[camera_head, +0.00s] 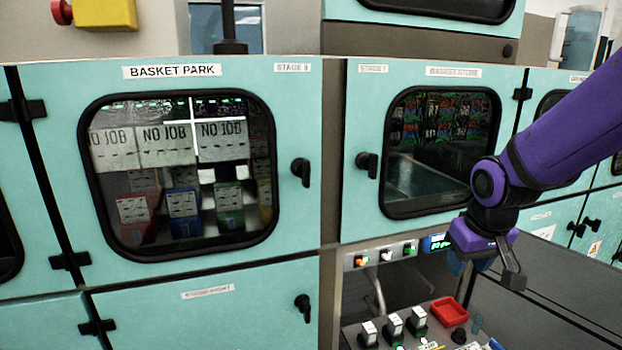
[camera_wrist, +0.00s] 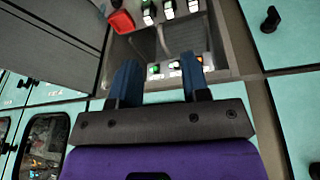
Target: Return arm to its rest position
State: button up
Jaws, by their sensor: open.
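My purple arm reaches in from the right in the head view. My gripper (camera_head: 490,268) hangs below its wrist, in front of the teal cabinet and to the right of the control panel's buttons. In the wrist view my gripper (camera_wrist: 158,82) shows two blue fingers spread apart, with nothing between them. The gripper is open and empty. From the head view, the fingertips are partly hidden behind the wrist parts.
The "BASKET PARK" door (camera_head: 300,240) is shut at left, with a dark handle (camera_head: 301,172). A second shut door (camera_head: 360,210) stands right of it.

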jog(key=s+d+r+m+t, duration=0.1)
jog(key=s+d+r+t, duration=0.1)
jog(key=s+r, duration=1.1)
jog(key=s, duration=0.4)
jog(key=shift+r+m, duration=0.3)
